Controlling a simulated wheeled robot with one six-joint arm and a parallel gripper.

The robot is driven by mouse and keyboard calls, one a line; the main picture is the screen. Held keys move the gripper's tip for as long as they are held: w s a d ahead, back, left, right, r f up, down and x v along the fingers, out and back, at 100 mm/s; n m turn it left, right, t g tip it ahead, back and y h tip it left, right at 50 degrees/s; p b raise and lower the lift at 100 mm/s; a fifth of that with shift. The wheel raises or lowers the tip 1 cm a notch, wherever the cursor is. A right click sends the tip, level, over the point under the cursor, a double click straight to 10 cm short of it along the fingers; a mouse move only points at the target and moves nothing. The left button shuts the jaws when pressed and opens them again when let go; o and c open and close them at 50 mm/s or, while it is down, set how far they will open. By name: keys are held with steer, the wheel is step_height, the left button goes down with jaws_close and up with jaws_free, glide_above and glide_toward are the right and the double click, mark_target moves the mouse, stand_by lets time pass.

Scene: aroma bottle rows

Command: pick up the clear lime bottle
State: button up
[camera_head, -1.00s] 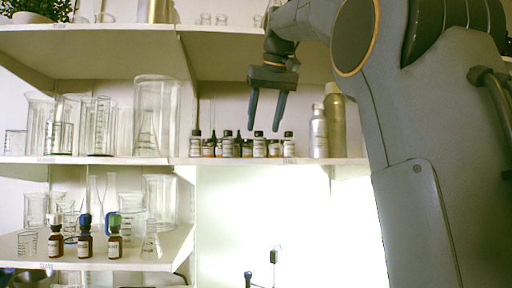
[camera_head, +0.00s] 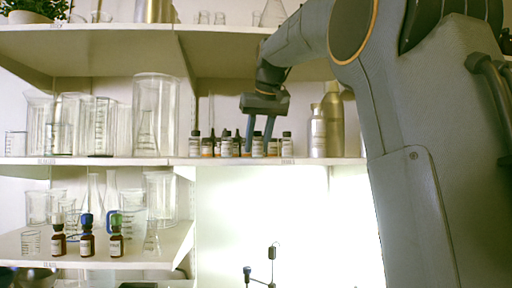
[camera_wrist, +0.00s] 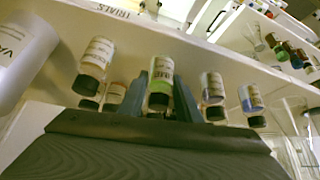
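The clear lime bottle (camera_wrist: 160,78) has a white label, lime-green content and a dark cap. In the wrist view it is between the two fingers of my gripper (camera_wrist: 161,92), with no clear gap on either side. In the head view my gripper (camera_head: 259,146) points down at the middle shelf, one finger on each side of the bottle (camera_head: 258,145). The fingers look shut on it. The bottle is level with its row and I see no lift off the shelf. The fingers partly hide it and its neighbours.
Similar small bottles stand close on both sides, such as one with blue content (camera_wrist: 251,98) and a clear one (camera_wrist: 97,57). A silver bottle (camera_head: 318,135) stands to the right. Glassware fills the left shelf. Three brown bottles (camera_head: 87,243) stand on the lower shelf (camera_head: 140,262).

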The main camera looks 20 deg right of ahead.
steer(key=c, duration=0.5)
steer(key=shift+c, duration=0.2)
step_height(320, 180, up, 9)
steer(key=shift+r, duration=0.5)
